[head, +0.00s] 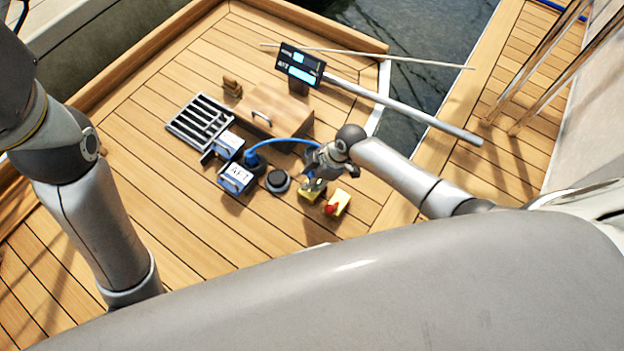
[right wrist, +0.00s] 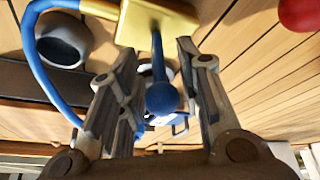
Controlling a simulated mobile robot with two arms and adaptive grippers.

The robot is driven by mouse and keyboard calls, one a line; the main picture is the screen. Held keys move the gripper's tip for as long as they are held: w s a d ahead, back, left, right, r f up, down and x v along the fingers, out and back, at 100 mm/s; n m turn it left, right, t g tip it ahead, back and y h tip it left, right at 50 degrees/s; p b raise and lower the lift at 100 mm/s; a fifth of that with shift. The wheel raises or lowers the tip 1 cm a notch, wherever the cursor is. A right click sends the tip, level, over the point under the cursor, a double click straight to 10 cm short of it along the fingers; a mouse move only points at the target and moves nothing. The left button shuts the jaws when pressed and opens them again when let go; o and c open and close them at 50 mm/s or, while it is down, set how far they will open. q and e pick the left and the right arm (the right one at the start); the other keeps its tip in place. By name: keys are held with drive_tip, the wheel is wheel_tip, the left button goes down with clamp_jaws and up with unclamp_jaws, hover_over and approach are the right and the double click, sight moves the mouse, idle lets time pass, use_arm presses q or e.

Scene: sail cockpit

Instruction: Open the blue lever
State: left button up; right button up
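The blue lever, a thin stem with a round knob (right wrist: 163,98), stands out from a yellow base (right wrist: 155,20) in the right wrist view. My right gripper (right wrist: 157,58) is open, with one finger on each side of the lever and visible gaps to both. In the head view my right gripper (head: 316,184) is over the yellow base (head: 309,195) and hides most of the lever. My left arm shows at the left of the head view, but its gripper is out of frame.
A yellow box with a red button (head: 331,208) stands right beside the base. A blue hose (head: 285,140) arcs close by. A black round knob (head: 278,181), blue-white boxes (head: 236,178), a wooden box (head: 271,110) and a grille (head: 200,121) lie left and behind. Deck is free in front.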

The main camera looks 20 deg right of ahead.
drive_tip(key=shift+a+f, duration=0.1)
drive_tip(key=shift+f, duration=0.05)
clamp_jaws()
